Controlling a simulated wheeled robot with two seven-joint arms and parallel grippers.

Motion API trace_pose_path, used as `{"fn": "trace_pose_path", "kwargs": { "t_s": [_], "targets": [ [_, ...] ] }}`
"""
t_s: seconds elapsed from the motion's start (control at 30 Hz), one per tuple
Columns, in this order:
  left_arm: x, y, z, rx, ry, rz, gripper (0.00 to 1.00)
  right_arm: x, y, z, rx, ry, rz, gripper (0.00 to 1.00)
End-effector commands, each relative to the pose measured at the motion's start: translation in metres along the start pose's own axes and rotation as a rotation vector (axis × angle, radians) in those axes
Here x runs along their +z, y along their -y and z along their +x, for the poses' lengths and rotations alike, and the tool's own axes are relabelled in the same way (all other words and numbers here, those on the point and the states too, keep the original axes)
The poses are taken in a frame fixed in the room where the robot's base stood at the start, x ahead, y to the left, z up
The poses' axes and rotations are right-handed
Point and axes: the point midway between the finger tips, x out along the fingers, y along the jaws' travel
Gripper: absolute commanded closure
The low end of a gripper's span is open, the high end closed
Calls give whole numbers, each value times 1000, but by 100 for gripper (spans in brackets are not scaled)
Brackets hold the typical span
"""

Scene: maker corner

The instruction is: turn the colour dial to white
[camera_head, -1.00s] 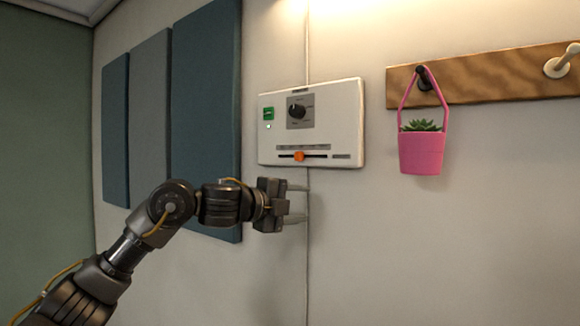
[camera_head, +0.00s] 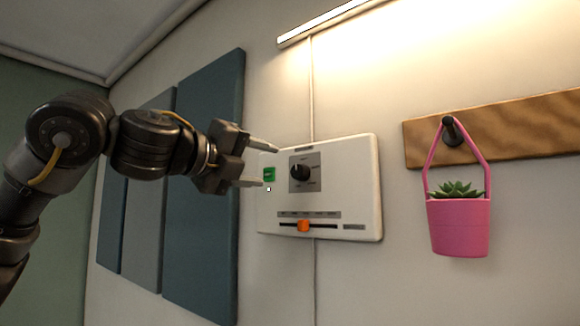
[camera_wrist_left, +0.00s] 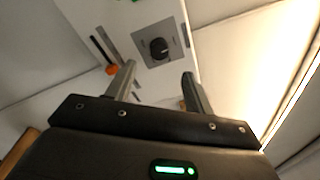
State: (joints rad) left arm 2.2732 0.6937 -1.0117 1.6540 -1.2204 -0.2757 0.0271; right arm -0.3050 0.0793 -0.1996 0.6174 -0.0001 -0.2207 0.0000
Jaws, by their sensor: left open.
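The black colour dial (camera_head: 300,172) sits on a grey square plate on the white wall panel (camera_head: 345,190). Its labels are too small to read. The dial also shows in the left wrist view (camera_wrist_left: 159,47), just beyond and between the fingertips. My left gripper (camera_head: 270,166) is open and empty, in front of the panel's left part, with its fingers pointing right toward the dial and apart from it. In the left wrist view the two fingers (camera_wrist_left: 159,72) stand apart with nothing between them. My right gripper is not in view.
Below the dial is an orange slider (camera_head: 303,226), and to its left a green switch (camera_head: 269,174). A lit lamp bar (camera_head: 330,22) is above. A pink hanging planter (camera_head: 459,225) hangs from a wooden rail (camera_head: 520,128) at right. Blue-grey wall panels (camera_head: 208,190) stand left.

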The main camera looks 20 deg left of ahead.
Motion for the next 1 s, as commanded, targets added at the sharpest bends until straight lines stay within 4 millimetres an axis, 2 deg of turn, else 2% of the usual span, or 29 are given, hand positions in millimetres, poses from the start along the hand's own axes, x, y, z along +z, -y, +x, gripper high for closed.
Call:
{"fn": "trace_pose_path", "kwargs": {
  "t_s": [0.03,0.2,0.4,0.6,0.87,1.0],
  "targets": [
    [2,3,11,3,-3,-1,47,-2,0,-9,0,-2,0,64],
    [2,4,45,2,-4,-2,47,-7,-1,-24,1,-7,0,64],
    [1,3,73,0,-3,-2,47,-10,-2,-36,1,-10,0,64],
    [0,1,84,-1,-2,-1,47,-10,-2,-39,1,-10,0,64],
    [-1,0,85,-2,-2,-1,47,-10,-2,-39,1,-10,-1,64],
    [-1,1,85,-2,-2,-1,65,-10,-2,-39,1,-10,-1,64]
  ]
}}
